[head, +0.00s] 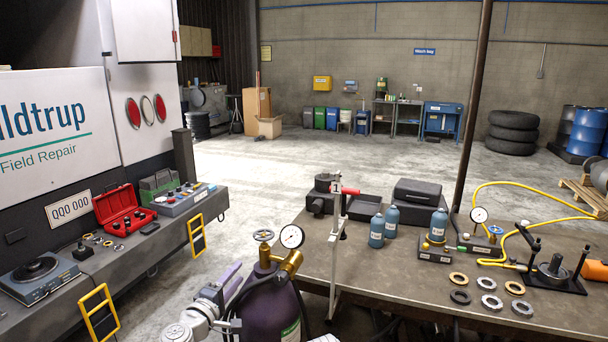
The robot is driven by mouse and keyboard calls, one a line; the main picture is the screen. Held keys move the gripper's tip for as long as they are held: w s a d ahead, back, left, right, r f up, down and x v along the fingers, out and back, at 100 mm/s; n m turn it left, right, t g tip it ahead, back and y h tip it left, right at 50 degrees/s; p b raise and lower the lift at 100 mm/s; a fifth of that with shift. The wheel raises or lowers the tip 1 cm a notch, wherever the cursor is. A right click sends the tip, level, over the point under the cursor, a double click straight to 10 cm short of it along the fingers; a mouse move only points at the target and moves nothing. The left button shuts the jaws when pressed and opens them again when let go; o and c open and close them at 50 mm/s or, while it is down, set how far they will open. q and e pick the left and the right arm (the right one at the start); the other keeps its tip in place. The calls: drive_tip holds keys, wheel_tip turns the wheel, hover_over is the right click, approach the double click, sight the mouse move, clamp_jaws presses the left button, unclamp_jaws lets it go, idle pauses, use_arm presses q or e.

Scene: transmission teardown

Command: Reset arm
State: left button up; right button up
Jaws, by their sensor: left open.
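My left gripper (228,288) is low in the head view, left of centre, beside a dark purple gas cylinder (272,310) with a brass valve and a round gauge (291,236). The gripper is open, and I see nothing held in it. It overlaps the cylinder's left side in the picture; I cannot tell whether they touch. My right gripper is not in view.
On the right, a workbench (385,262) holds blue bottles (391,221), metal rings (492,302), a yellow hose (530,187) and a black fixture (556,272). On the left, a truck deck (150,252) carries a red case (122,208). Open floor (262,165) lies between.

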use_arm(q)
drive_tip(key=s+d+f+m+g+h, duration=0.2)
drive_tip(key=s+d+f+m+g, duration=0.3)
drive_tip(key=d, duration=0.3)
drive_tip(key=s+d+f+m+g+h, duration=0.1)
drive_tip(key=s+d+f+m+g, duration=0.25)
drive_tip(key=d+f+m, duration=0.45)
drive_tip(key=s+d+f+m+g+y, duration=0.2)
drive_tip(key=s+f+g+y, duration=0.1)
drive_tip(key=s+f+g, duration=0.25)
drive_tip(key=s+a+f+m+g+y, duration=0.2)
drive_tip(key=s+a+f+g+y, duration=0.1)
drive_tip(key=s+a+y, duration=0.3)
drive_tip(key=shift+s+a+f+m+y, duration=0.15)
drive_tip(key=shift+s+m+y, duration=0.35)
drive_tip(key=shift+s, duration=0.7)
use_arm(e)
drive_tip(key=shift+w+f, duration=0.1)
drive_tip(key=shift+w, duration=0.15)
